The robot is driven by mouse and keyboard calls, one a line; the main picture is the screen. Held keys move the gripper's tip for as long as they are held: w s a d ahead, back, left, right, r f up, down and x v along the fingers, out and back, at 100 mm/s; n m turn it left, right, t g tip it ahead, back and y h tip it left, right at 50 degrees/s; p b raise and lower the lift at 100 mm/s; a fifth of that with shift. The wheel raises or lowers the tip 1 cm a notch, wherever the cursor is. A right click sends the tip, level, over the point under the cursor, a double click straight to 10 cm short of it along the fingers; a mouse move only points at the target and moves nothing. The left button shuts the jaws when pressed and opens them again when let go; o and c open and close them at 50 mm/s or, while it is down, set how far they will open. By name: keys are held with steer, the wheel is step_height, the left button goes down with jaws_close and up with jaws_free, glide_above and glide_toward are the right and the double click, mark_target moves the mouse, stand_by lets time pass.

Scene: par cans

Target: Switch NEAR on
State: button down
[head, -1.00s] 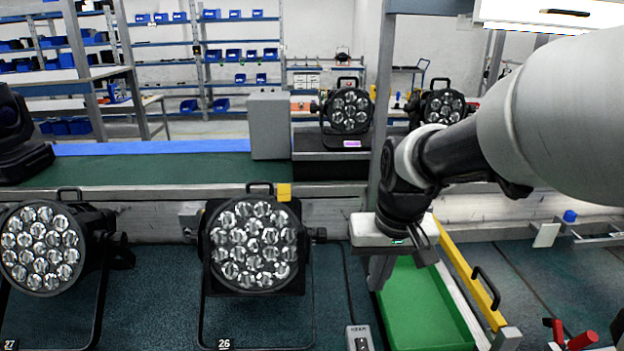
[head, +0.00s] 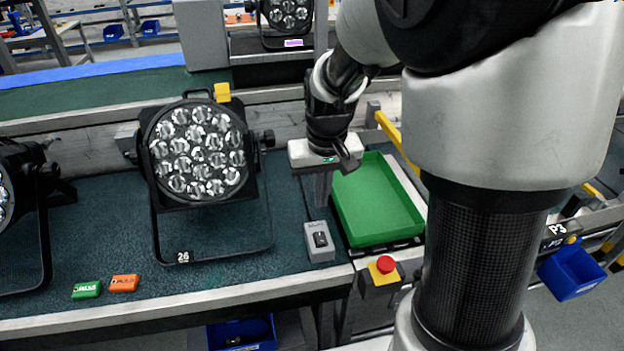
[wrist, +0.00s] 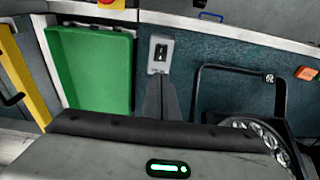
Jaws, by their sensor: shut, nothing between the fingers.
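A small grey switch box (head: 319,242) with a dark rocker on top lies on the bench mat, just left of the green tray. Its label is too small to read surely, and I cannot tell the rocker's position. The box also shows in the wrist view (wrist: 160,54), just beyond the fingertips. My gripper (head: 322,203) points down, its fingers together and empty, behind the box in the head view. The fingers (wrist: 161,85) look apart from the rocker in the wrist view.
A green tray (head: 352,222) stands right of the box. Par can 26 (head: 196,158) stands on its bracket to the left. Green (head: 87,289) and orange (head: 124,283) blocks lie at the front left. A red button (head: 385,264) sits by the front edge.

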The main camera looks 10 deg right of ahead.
mark_target(318, 232)
steer(key=f+b, duration=0.1)
steer(key=f, duration=0.2)
steer(key=w+f, duration=0.1)
steer(key=f, duration=0.3)
steer(key=f+b, duration=0.1)
steer(key=f, duration=0.2)
steer(key=shift+w+f+b, duration=0.2)
steer(key=shift+f+b, duration=0.05)
steer(key=shift+b, duration=0.05)
steer(key=shift+f, duration=0.15)
steer(key=shift+w, duration=0.1)
steer(key=shift+p, duration=0.5)
steer(key=shift+w+f+g, duration=0.1)
steer(key=shift+f+g, duration=0.15)
steer(key=shift+g, duration=0.05)
steer(key=shift+r, duration=0.1)
